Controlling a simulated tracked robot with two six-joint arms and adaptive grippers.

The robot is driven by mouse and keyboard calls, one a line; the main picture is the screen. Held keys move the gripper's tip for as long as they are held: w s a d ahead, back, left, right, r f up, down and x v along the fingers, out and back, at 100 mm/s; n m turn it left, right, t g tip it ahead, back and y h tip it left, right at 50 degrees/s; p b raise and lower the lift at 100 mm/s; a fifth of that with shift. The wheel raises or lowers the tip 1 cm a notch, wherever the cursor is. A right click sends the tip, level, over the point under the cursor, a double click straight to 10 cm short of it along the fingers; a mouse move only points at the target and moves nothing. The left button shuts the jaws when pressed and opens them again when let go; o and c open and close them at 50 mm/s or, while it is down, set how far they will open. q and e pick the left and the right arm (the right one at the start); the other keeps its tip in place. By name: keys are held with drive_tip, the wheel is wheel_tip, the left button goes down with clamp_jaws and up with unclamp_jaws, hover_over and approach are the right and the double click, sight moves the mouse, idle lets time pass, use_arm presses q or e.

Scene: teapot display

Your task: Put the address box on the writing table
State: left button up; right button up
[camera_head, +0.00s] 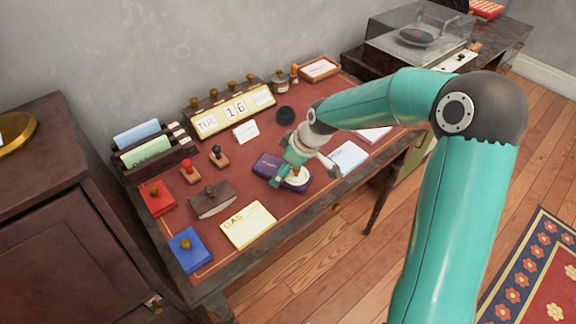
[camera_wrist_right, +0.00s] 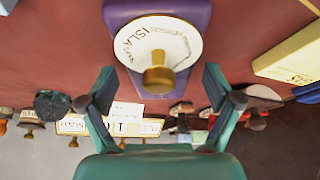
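A purple box with a white round dial, which I take to be the address box (camera_head: 265,164), lies flat on the red top of the writing table (camera_head: 285,220). In the right wrist view the box (camera_wrist_right: 190,14) carries a dial lettered "ISLA" and a brass knob (camera_wrist_right: 158,76). My right gripper (camera_head: 303,172) is over the dial end of the box. In the wrist view my right gripper (camera_wrist_right: 160,84) is open, with its fingers on either side of the knob and apart from it. My left gripper is not in view.
A yellow "GAS" folder (camera_head: 248,225), a blotter (camera_head: 211,200), red (camera_head: 157,198) and blue (camera_head: 189,250) pads stand left. A calendar (camera_head: 232,110) and letter rack (camera_head: 150,150) line the back. White papers (camera_head: 348,158) lie right of the box. A record player (camera_head: 420,40) stands beyond.

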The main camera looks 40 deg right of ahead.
drive_tip(key=shift+r, duration=0.1)
drive_tip(key=v, duration=1.2)
drive_tip(key=shift+p, duration=0.3)
